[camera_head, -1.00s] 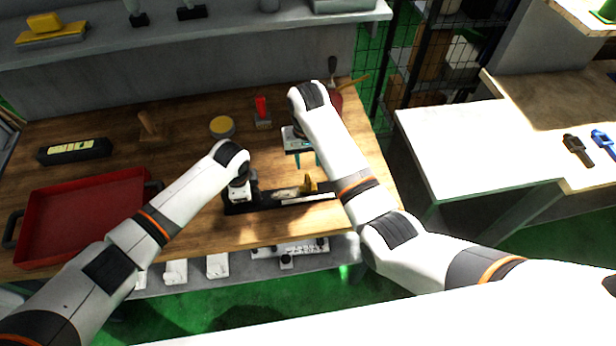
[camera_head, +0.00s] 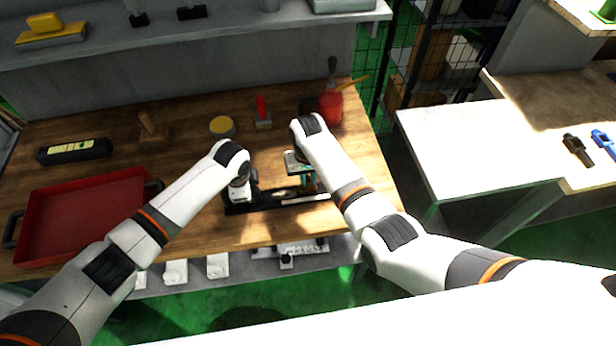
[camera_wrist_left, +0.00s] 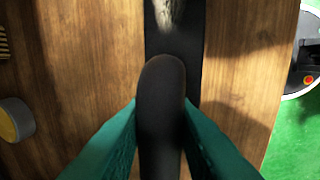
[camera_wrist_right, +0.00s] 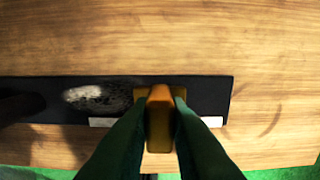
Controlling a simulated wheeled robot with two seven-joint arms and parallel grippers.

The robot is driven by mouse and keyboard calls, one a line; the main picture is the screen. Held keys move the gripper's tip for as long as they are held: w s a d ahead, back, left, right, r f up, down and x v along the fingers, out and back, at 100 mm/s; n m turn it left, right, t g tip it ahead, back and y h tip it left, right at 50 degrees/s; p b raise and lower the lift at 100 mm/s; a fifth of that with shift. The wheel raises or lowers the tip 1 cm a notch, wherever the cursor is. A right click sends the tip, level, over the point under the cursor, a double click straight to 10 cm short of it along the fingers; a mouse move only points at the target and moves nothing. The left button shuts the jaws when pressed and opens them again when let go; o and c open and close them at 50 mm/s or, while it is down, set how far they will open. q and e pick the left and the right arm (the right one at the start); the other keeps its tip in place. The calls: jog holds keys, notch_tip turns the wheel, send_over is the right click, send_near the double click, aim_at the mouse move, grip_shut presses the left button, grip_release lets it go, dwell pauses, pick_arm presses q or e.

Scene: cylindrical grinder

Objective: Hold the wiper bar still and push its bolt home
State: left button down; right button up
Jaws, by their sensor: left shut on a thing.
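The wiper bar (camera_head: 265,204) is a long black bar lying near the front of the wooden bench. A black round-ended upright part (camera_wrist_left: 162,85) of it stands between the teal fingers of my left gripper (camera_wrist_left: 162,112), which is shut on it. The orange-yellow bolt (camera_wrist_right: 160,118) stands at the bar's other end in the right wrist view. My right gripper (camera_wrist_right: 160,104) is above the bar, its fingers apart on either side of the bolt. In the head view my right gripper (camera_head: 304,176) largely hides the bolt.
A red tray (camera_head: 90,210) lies at the left of the bench. A red-bristled brush (camera_head: 262,115), a round yellow-topped tin (camera_head: 221,126) and a red pot (camera_head: 331,107) stand behind the bar. A white table (camera_head: 480,150) is at the right.

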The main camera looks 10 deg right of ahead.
grip_shut()
jog(key=shift+d, duration=2.85)
pick_arm(q)
jog(key=shift+a, duration=0.15)
pick_arm(e)
jog(key=shift+o, duration=2.4)
grip_release()
jog(key=shift+o, duration=0.3)
jog(key=shift+a, duration=0.1)
jog(key=shift+r, duration=0.1)
notch_tip(320, 180, up, 12)
